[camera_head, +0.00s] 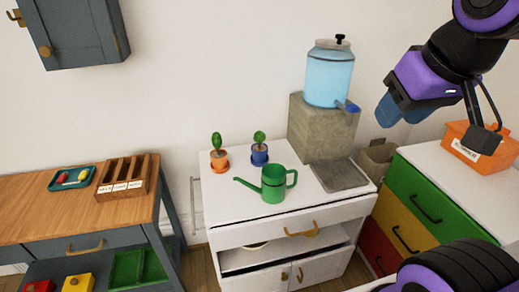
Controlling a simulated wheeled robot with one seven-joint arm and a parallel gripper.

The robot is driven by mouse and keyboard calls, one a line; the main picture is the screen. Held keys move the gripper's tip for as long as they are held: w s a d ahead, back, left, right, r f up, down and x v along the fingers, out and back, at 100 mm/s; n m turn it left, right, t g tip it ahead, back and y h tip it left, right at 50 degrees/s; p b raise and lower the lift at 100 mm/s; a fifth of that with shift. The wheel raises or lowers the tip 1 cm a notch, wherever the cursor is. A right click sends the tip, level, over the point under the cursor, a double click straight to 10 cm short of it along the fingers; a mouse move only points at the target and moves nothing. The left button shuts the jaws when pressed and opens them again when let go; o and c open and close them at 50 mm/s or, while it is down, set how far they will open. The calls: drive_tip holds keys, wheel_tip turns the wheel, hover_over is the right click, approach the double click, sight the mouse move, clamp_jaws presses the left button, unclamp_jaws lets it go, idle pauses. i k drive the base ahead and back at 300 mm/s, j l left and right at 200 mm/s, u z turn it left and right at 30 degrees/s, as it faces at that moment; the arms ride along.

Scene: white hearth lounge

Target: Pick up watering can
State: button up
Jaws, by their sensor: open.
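The green watering can (273,184) stands upright on the white cabinet top (230,207). Its spout points left and its handle is on the right. My gripper (401,114) hangs in the air at the upper right, above and to the right of the can and well apart from it. It is purple and black with blue fingers, which are open with nothing seen between them.
Two potted cacti, one in an orange pot (219,160) and one in a blue pot (260,154), stand behind the can. A blue water dispenser (329,75) sits on a stone block (321,131) at the back right. A grey tray (339,176) lies right of the can.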

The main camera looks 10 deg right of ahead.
sight(272, 190)
drive_tip(key=i+j+u, duration=0.45)
drive_tip(key=i+j, duration=0.3)
drive_tip(key=j, duration=0.15)
